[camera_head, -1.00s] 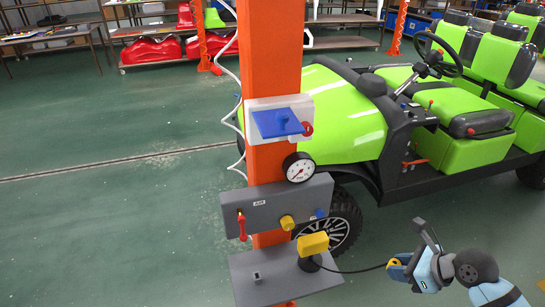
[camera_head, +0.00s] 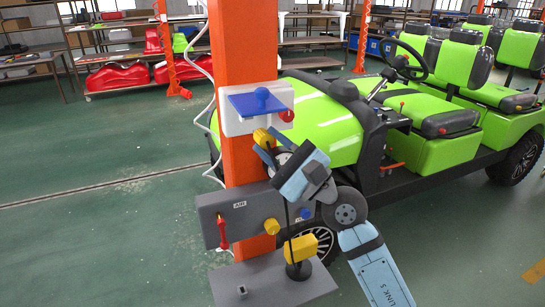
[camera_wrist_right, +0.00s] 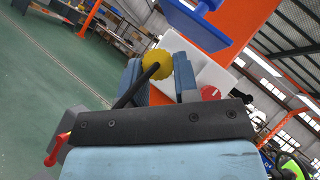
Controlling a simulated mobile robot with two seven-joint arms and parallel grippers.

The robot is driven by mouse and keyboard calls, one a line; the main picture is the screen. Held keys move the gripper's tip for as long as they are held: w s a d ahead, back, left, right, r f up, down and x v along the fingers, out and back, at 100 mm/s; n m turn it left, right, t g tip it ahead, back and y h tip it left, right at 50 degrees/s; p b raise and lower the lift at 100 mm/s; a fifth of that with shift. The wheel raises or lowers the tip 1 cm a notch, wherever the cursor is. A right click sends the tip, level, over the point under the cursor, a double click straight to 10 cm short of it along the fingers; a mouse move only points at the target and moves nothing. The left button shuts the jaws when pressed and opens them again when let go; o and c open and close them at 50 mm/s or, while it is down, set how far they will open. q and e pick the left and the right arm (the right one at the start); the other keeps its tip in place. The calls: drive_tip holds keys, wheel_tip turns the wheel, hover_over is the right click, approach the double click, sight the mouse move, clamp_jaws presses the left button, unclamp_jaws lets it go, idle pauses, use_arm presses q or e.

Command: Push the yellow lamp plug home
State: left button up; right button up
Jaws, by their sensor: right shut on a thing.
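My right gripper (camera_head: 270,144) is shut on the yellow plug (camera_head: 264,136), just under the front of the white socket box (camera_head: 232,124) on the orange pillar. The box's blue lid (camera_head: 242,107) is raised, and a red knob (camera_head: 286,115) is at its right. In the right wrist view, the round yellow plug (camera_wrist_right: 158,65) sits between the fingers (camera_wrist_right: 158,80), with its black cable in front. The socket opening is hidden; I cannot tell whether the plug touches it. The yellow lamp (camera_head: 300,249) stands on its black base below. My left gripper is not in view.
The orange pillar (camera_head: 238,50) also carries a grey AIR panel (camera_head: 240,214) with a red lever (camera_head: 223,233) and a yellow knob (camera_head: 271,226). A grey shelf (camera_head: 262,286) juts out below. A green cart (camera_head: 440,125) stands behind at right. Open floor lies left.

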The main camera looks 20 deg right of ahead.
sight(264, 131)
drive_tip(key=shift+s+d+r, duration=0.1)
drive_tip(key=shift+s+r, duration=0.1)
drive_tip(key=shift+r, duration=0.2)
drive_tip(key=shift+w+f, duration=0.15)
drive_tip(key=shift+w, duration=0.3)
drive_tip(key=shift+w+b, duration=0.35)
drive_tip(key=shift+w, duration=1.55)
drive_tip(key=shift+w+b, duration=0.45)
drive_tip(key=shift+w, duration=0.85)
